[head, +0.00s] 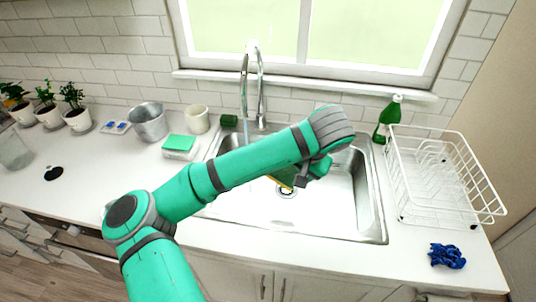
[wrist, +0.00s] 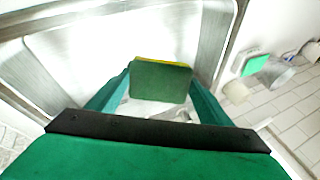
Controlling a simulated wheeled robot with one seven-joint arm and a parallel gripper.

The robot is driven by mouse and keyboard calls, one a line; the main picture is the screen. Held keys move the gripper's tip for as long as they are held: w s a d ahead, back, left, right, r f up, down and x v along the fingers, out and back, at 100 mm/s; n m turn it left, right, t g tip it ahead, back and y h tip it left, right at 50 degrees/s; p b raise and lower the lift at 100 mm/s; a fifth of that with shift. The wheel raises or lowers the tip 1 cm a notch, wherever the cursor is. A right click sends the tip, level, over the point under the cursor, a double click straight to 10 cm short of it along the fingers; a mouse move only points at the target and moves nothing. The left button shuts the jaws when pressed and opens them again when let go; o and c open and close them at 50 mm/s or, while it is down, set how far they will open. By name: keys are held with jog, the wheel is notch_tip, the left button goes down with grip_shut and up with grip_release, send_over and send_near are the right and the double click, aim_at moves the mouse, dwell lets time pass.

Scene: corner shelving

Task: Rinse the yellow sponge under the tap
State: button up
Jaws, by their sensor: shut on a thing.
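The yellow sponge (head: 282,181) has a dark green scouring side and hangs over the sink basin (head: 325,215) in the head view. My gripper (head: 300,177) is shut on it; my arm partly hides them. In the wrist view the sponge (wrist: 161,82) sits between both fingers, green face toward the camera, yellow edge at the top. The tap (head: 259,85) arches up behind my arm at the back of the sink. A thin pale line runs down below its spout and passes behind my arm. Whether it is water reaching the sponge is hidden.
A dish rack (head: 435,180) and a green bottle (head: 387,120) stand right of the sink. A blue cloth (head: 447,256) lies at front right. A green-topped white block (head: 180,146), a cup (head: 197,119) and a metal bucket (head: 149,122) stand left. The basin's right side looks clear.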

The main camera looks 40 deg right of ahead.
jog(key=shift+w+d+f, duration=0.1)
jog(key=shift+w+f, duration=0.1)
jog(key=shift+w, duration=1.05)
jog(key=shift+w+d+f, duration=0.1)
jog(key=shift+w+f, duration=0.1)
jog(key=shift+w, duration=1.05)
jog(key=w+d+f, duration=0.1)
jog(key=w+f, duration=0.1)
jog(key=w, duration=0.7)
jog(key=shift+w, duration=0.3)
jog(key=shift+d, duration=0.1)
jog(key=s, duration=0.8)
jog(key=shift+a, duration=0.45)
jog(key=shift+r, duration=0.1)
jog(key=shift+s+a+r, duration=0.15)
jog(key=shift+s+r, duration=0.85)
jog(key=shift+s, duration=0.25)
jog(key=shift+s+a+r, duration=0.15)
jog(key=shift+s+r, duration=0.8)
jog(key=shift+s, duration=0.25)
